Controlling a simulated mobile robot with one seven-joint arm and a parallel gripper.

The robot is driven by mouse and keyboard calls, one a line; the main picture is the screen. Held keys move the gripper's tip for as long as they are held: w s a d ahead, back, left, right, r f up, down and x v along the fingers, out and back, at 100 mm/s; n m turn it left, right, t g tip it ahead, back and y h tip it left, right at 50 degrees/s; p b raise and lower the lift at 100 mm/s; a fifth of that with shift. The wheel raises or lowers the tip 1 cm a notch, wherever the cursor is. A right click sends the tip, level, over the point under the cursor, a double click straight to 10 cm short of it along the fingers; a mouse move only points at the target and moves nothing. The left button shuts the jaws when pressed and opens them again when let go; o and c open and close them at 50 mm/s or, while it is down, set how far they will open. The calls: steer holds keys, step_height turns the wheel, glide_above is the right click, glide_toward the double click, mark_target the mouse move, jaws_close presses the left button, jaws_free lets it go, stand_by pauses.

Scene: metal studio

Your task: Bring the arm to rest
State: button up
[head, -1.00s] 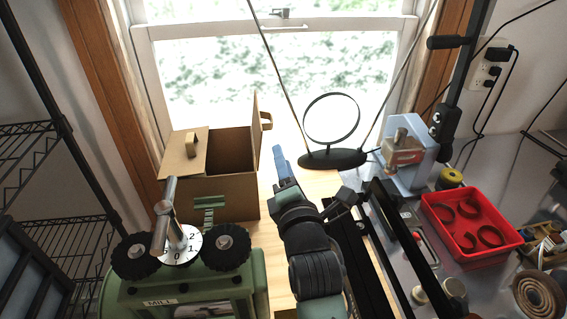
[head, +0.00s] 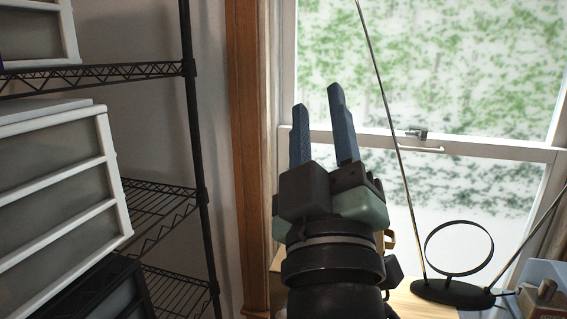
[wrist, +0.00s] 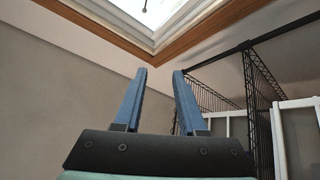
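My gripper (head: 318,112) is raised in front of the window in the head view, its two blue fingers pointing up. The fingers stand apart with nothing between them. In the wrist view the gripper (wrist: 159,78) also shows open and empty, with bare wall behind the fingertips. It touches nothing that I can see.
A black wire shelf (head: 160,72) with white drawer units (head: 60,180) stands at the left. A black ring antenna (head: 450,290) with long rods stands on the wooden table at the lower right. The window (head: 420,60) lies behind.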

steer(key=s+a+r+m+t, duration=0.2)
steer(key=s+a+r+m, duration=0.1)
steer(key=s+r+m, duration=0.4)
steer(key=shift+s+a+r+m+t, duration=0.35)
steer(key=shift+s+r, duration=0.4)
steer(key=shift+s, duration=0.5)
